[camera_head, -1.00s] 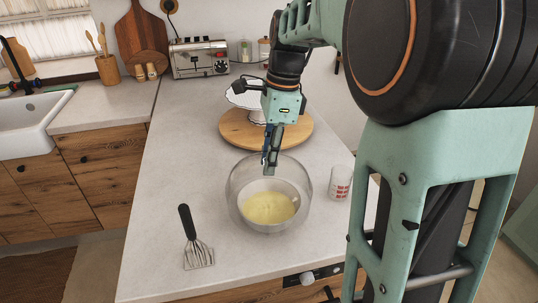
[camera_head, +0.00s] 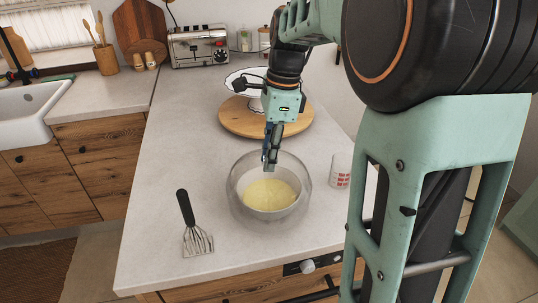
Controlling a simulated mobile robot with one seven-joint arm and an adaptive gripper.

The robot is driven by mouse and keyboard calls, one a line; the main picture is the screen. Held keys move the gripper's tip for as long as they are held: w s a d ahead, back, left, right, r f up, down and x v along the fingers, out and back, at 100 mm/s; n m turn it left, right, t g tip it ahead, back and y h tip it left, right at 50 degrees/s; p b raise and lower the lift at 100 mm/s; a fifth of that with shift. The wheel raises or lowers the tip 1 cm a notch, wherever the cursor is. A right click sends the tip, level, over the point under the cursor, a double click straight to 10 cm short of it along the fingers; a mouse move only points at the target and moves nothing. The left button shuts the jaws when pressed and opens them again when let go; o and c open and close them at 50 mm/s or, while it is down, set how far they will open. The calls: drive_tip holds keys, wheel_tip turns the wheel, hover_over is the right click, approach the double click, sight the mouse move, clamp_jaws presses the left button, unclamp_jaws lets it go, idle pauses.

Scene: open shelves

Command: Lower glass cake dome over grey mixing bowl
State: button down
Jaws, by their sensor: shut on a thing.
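A clear glass cake dome (camera_head: 297,166) shows as a faint round outline around the grey mixing bowl (camera_head: 262,211) on the counter. The bowl holds a pale yellow mixture (camera_head: 268,194). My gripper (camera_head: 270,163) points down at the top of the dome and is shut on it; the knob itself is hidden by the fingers. The dome looks upright and roughly centred over the bowl. I cannot tell whether its rim touches the counter.
A white cup with red print (camera_head: 341,171) stands to the right. Behind my gripper are a round wooden board (camera_head: 236,117) and a white cake stand (camera_head: 241,84). A toaster (camera_head: 199,46) stands at the back.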

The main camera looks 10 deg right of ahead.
drive_tip(key=shift+f, duration=0.15)
drive_tip(key=shift+f+b, duration=0.75)
drive_tip(key=shift+f, duration=0.5)
drive_tip(key=c, duration=1.7)
unclamp_jaws()
drive_tip(key=r, duration=0.4)
drive_tip(key=d+r, duration=0.1)
drive_tip(key=r, duration=0.7)
drive_tip(key=shift+d, duration=0.4)
